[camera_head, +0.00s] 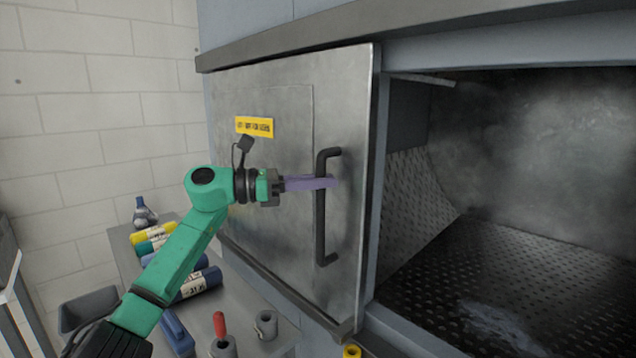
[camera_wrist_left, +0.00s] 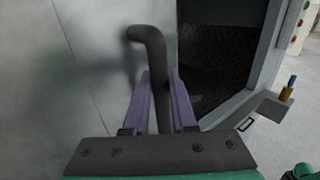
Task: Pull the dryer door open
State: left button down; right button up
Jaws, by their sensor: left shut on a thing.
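The dryer door (camera_head: 345,100) is a worn grey metal panel with a yellow label (camera_head: 254,126). It fills the middle of the head view. A dark upright bar handle (camera_head: 320,232) is fixed near its right edge. The handle also shows in the wrist view (camera_wrist_left: 178,62). My left gripper (camera_head: 325,183) reaches in from the left, its purple fingers level with the handle's upper part. In the wrist view the fingers (camera_wrist_left: 160,97) lie on both sides of the bar, shut on it. My right gripper is not in view.
Right of the door is an open chamber (camera_head: 520,240) with a perforated metal floor and haze inside. A pale block wall (camera_head: 90,120) stands behind my left arm.

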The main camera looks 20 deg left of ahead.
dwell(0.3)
pick_arm(q)
jog(key=c, duration=0.7)
grip_release()
jog(key=shift+c, duration=0.2)
jog(key=shift+d, duration=0.15)
jog(key=b+v, duration=0.4)
jog(key=v, duration=1)
jog(key=shift+a+b, duration=0.25)
jog(key=shift+b, duration=0.05)
jog(key=shift+s, duration=0.1)
